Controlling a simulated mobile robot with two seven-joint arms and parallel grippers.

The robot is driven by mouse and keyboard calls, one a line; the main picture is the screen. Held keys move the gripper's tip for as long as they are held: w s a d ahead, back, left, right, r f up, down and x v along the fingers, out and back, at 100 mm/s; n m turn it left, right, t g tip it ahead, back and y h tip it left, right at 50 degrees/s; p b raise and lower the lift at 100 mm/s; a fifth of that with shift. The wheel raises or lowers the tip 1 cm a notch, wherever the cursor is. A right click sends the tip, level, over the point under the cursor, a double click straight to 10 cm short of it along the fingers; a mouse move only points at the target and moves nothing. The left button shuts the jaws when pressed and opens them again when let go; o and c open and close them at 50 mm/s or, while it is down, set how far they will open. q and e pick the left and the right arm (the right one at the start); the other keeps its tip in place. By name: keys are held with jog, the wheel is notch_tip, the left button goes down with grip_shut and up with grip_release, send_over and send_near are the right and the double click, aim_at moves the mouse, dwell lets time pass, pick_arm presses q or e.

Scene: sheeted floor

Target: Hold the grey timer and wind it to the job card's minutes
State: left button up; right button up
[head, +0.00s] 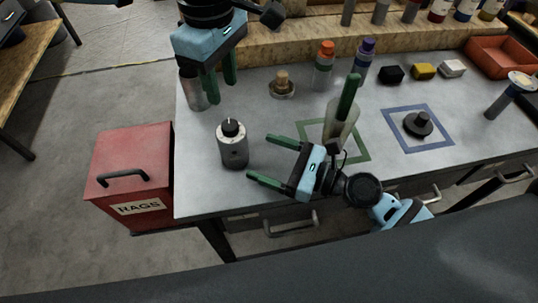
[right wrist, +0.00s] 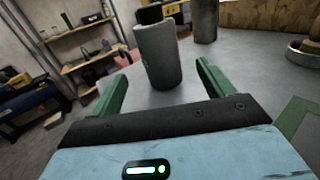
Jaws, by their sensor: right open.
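The grey timer (head: 233,150), an upright cylinder with a pale top and a dark knob, stands on the bench near its left front. My right gripper (head: 260,157) is open just to its right, fingers pointing at it. In the right wrist view the timer (right wrist: 158,58) stands between and beyond the open fingers (right wrist: 162,78), not gripped. My left gripper (head: 220,84) hangs above the bench behind the timer, its fingers apart with nothing seen between them. No job card is readable in these views.
A grey cylinder (head: 193,92) stands partly behind my left gripper. Bottles (head: 324,72) stand at the back. A red rags bin (head: 130,165) is left of the bench.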

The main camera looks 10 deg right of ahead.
aim_at(246, 150)
jog(key=shift+w+a, duration=0.1)
jog(key=shift+a, duration=0.05)
jog(key=shift+x, duration=3.8)
